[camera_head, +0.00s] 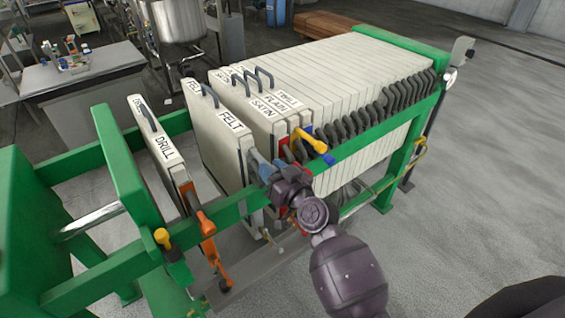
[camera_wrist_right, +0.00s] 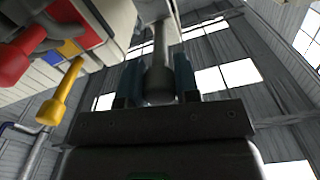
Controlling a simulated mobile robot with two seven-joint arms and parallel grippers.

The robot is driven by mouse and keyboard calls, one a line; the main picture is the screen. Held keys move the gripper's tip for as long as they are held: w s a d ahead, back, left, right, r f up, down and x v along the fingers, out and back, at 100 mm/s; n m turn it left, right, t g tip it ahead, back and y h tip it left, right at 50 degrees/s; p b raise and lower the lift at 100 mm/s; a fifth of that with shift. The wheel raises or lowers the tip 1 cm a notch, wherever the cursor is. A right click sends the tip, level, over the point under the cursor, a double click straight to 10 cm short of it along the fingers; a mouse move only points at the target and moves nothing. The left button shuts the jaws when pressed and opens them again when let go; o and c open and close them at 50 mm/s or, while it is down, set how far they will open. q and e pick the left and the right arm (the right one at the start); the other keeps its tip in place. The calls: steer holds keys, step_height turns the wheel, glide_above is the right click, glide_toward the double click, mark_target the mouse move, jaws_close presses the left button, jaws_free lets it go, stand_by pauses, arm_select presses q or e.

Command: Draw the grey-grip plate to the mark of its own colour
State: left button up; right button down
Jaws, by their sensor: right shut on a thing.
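The FELT plate (camera_head: 221,122) hangs on the green press frame, apart from the DRILL plate at its left and close to the stack at its right. My right gripper (camera_head: 268,172) is at the near rail, at the near side of the FELT plate. In the right wrist view its two dark teal fingers (camera_wrist_right: 158,78) are shut on a grey grip (camera_wrist_right: 160,88), one finger on each side. The grip seems to belong to the FELT plate; the wrist hides the join in the head view. I cannot make out a grey mark. My left gripper is not in view.
The DRILL plate (camera_head: 160,138) has an orange grip (camera_head: 207,224). Yellow (camera_head: 312,142) and red (camera_wrist_right: 18,62) grips stick out beside my right gripper. A yellow-and-black piece (camera_head: 164,240) sits on the near green rail. A gap lies between DRILL and FELT.

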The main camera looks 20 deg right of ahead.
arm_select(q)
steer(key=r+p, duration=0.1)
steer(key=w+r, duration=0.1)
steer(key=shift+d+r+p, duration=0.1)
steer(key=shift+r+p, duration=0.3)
arm_select(e)
steer(key=s+a, duration=0.2)
steer(key=a, duration=0.4)
steer(key=shift+s+a, duration=0.2)
steer(key=shift+a, duration=0.1)
steer(key=c, duration=0.8)
jaws_free()
steer(key=shift+c, duration=0.2)
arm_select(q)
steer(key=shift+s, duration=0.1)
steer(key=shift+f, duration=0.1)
